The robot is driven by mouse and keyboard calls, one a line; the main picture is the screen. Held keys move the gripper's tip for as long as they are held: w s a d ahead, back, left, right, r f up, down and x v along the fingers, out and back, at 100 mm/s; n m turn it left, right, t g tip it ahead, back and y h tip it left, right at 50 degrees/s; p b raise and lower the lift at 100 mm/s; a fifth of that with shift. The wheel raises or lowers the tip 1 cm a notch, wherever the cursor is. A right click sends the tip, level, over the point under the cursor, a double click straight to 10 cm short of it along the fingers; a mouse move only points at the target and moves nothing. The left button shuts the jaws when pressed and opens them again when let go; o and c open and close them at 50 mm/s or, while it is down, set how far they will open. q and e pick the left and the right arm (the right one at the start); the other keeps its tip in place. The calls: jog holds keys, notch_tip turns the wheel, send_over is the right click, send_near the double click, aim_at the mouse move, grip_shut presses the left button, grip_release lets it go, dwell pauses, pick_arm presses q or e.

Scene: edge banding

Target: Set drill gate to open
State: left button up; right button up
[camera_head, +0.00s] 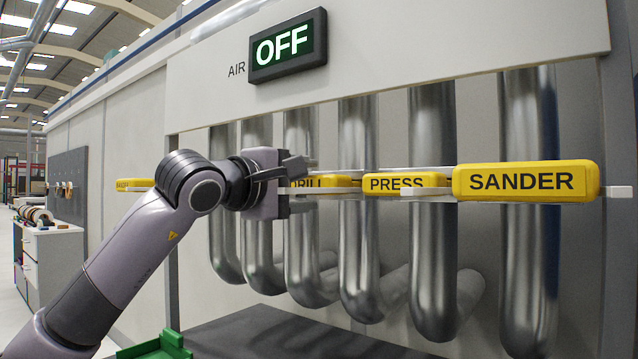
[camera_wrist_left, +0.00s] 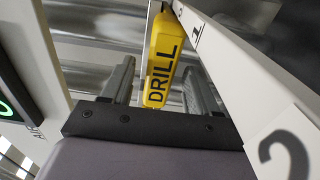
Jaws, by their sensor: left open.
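The drill gate's yellow handle (camera_head: 325,182), marked DRILL, sits on the row of gates across the metal pipes, partly hidden behind my left gripper (camera_head: 298,182). In the left wrist view the yellow DRILL handle (camera_wrist_left: 163,62) shows between the two fingers of my left gripper (camera_wrist_left: 160,92). The fingers are apart, one on each side of the handle, with gaps visible. I cannot tell how deep the handle lies between them. My right gripper is not in view.
Yellow PRESS (camera_head: 396,184) and SANDER (camera_head: 525,182) handles stand to the right in the same row. Another yellow handle (camera_head: 135,185) is at the left. In the wrist view a white numbered rail (camera_wrist_left: 245,65) runs close beside the fingers.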

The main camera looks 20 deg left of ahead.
pick_arm(q)
jog(key=x, duration=0.3)
jog(key=shift+w+d, duration=0.1)
jog(key=shift+w, duration=0.35)
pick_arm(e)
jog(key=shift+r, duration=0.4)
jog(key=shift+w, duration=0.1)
pick_arm(q)
grip_shut()
jog(key=shift+s+f, duration=0.15)
jog(key=shift+s, duration=0.2)
jog(key=b+v, duration=0.3)
jog(key=v, duration=0.7)
jog(key=shift+s+b, duration=0.2)
jog(key=shift+b, duration=0.2)
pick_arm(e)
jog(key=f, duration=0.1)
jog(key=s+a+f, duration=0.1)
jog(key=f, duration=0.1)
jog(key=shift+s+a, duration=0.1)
